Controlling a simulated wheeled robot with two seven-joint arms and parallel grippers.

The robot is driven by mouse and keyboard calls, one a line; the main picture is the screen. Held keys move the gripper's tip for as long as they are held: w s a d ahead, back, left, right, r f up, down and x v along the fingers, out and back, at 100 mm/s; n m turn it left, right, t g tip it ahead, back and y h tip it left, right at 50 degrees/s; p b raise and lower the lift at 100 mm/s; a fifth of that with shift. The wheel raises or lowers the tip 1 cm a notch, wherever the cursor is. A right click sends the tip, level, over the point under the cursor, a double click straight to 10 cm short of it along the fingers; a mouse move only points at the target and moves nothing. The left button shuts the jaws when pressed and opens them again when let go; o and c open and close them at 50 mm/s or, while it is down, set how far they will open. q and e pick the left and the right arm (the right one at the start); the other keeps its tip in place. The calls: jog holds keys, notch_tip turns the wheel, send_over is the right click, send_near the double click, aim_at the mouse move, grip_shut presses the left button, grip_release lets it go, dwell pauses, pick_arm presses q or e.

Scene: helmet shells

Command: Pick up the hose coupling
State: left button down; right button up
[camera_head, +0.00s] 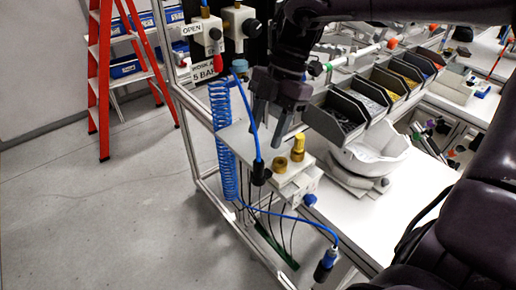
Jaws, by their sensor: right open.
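A blue hose (246,100) runs down from the wall fitting to a dark hose coupling (260,174), which hangs beside the pale block with brass fittings. Another blue-and-black coupling (326,264) is at the end of a blue hose at the lower front of the bench. I cannot tell which of the two the task means. My right gripper (268,132) points down above the upper coupling, its fingers apart with nothing seen between them. The hose passes close to its left finger; contact is unclear. My left gripper is not in view.
A pale block with brass fittings (297,149) stands just right of the upper coupling. A coiled blue hose (223,150) hangs to the left. Grey parts bins (335,116) and a white helmet shell (371,152) are to the right. The floor at left is clear beyond a red ladder (103,80).

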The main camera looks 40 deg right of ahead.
aim_at(259, 160)
jog(key=s+a+f+p, duration=0.2)
jog(key=f+p, duration=0.1)
jog(key=shift+a, duration=0.3)
jog(key=x, duration=0.1)
jog(key=p+x, duration=0.1)
jog(key=shift+d+f, duration=0.15)
jog(key=shift+f, duration=0.25)
jog(key=shift+w+f, duration=0.15)
jog(key=shift+f, duration=0.4)
jog(key=shift+r, duration=0.1)
jog(key=c, duration=0.9)
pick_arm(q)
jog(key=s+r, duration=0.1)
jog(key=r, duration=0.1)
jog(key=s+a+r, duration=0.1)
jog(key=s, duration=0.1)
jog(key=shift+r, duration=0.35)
pick_arm(e)
grip_shut()
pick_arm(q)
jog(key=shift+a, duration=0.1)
